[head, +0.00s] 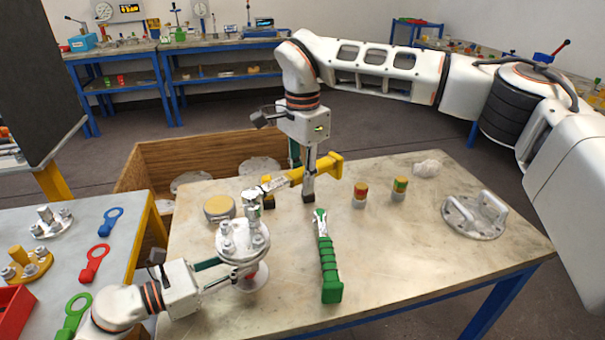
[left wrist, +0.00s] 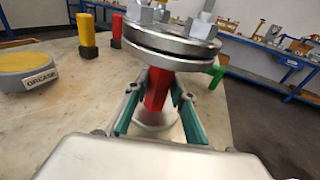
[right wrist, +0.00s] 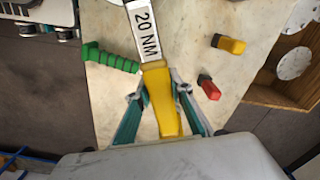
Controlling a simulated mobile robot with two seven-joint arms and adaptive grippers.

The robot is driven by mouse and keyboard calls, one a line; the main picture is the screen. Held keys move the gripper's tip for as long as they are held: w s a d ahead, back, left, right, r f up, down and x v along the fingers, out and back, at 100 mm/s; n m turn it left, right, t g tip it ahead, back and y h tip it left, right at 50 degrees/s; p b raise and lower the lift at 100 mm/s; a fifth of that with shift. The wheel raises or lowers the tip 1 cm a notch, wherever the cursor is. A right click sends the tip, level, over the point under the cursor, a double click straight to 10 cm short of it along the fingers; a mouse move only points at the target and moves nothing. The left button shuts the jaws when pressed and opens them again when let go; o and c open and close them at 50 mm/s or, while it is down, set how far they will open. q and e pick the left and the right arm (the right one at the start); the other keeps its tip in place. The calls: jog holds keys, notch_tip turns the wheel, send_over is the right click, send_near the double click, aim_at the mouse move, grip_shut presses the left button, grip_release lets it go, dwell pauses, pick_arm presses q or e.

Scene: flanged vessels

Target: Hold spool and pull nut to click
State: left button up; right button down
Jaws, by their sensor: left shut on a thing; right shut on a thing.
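The spool, a red-necked vessel with a grey bolted flange (head: 242,240) on top, stands upright on the table. My left gripper (head: 240,272) is shut on its red neck (left wrist: 158,88), below the flange. A yellow torque wrench (head: 325,167) lies level above the table. Its white shaft reads "20 NM" in the right wrist view (right wrist: 145,25). My right gripper (head: 303,178) is shut on the yellow handle (right wrist: 161,100). The wrench's head (head: 253,198) is at a nut on the flange's far side; I cannot tell how fully it is seated.
A green wrench (head: 328,262) lies right of the spool. A grease tin (head: 219,207) stands behind it. Two small banded cylinders (head: 360,194) (head: 399,188), a white cloth (head: 426,168) and a handled flange (head: 474,215) are to the right. A wooden crate (head: 150,165) is behind. The front right tabletop is clear.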

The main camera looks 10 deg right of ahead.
jog(key=shift+f, duration=0.1)
dwell(0.3)
jog(key=shift+f, duration=1.05)
jog(key=shift+m, duration=0.5)
jog(key=shift+s+d+r, duration=0.1)
jog(key=shift+s+r, duration=0.05)
jog(key=shift+r, duration=0.7)
jog(key=shift+s+r, duration=0.2)
jog(key=shift+r, duration=0.65)
jog(key=shift+s+d+r, duration=0.1)
jog(key=shift+s+r, duration=0.05)
jog(key=shift+r, duration=0.7)
pick_arm(q)
jog(key=o, duration=1.1)
jog(key=shift+c, duration=0.2)
pick_arm(e)
jog(key=shift+a, duration=0.1)
